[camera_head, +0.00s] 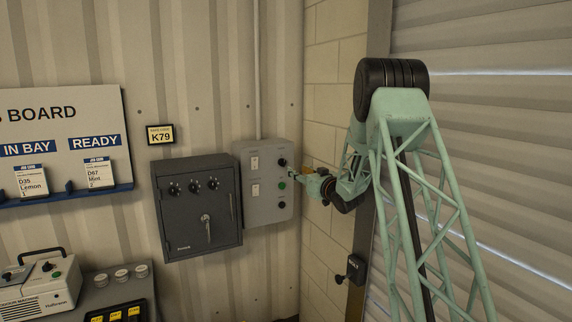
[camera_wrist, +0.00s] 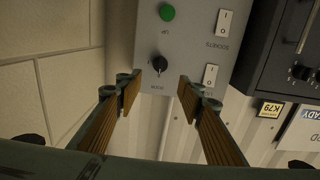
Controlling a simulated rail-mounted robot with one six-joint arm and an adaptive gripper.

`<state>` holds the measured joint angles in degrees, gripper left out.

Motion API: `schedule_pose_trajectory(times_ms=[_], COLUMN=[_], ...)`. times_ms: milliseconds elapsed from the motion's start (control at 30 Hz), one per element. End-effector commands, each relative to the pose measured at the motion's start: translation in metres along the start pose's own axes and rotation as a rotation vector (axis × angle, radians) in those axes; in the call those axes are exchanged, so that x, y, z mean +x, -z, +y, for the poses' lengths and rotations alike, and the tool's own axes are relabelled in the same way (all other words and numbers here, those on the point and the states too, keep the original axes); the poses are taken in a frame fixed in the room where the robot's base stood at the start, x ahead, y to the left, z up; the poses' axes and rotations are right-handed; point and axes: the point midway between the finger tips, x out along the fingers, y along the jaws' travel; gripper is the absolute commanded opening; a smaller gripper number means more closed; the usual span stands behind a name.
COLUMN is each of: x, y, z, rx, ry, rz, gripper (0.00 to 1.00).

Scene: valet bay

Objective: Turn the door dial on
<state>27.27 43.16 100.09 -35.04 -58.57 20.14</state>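The door dial (camera_wrist: 160,64) is a small black knob on a light grey control panel (camera_wrist: 188,50), with a small upside-down label beside it that seems to read DOOR. In the head view the dial (camera_head: 282,162) sits at the panel's (camera_head: 268,211) upper right. My gripper (camera_wrist: 160,82) is open, its two wood-toned fingers apart and empty. The dial appears just beyond the gap between the fingertips, nearer the left one; no contact shows. In the head view my gripper (camera_head: 297,176) is small, close in front of the panel's right side.
A green button (camera_wrist: 167,13) and two white rocker switches share the panel. A dark grey box (camera_head: 200,232) with several knobs and a handle adjoins it on the left. A block wall (camera_head: 322,100) stands close on the right, with a black bolt fitting (camera_head: 355,268) lower down.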

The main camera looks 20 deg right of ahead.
Motion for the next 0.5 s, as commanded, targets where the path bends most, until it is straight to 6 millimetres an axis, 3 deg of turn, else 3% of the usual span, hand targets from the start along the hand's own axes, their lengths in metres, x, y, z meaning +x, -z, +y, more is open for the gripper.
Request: schedule_pose_trajectory(times_ms=[500], x=[0.0081], y=[0.0012], z=[-0.0006], rx=[-0.001], ry=[0.001], rz=[0.001], gripper=[0.35])
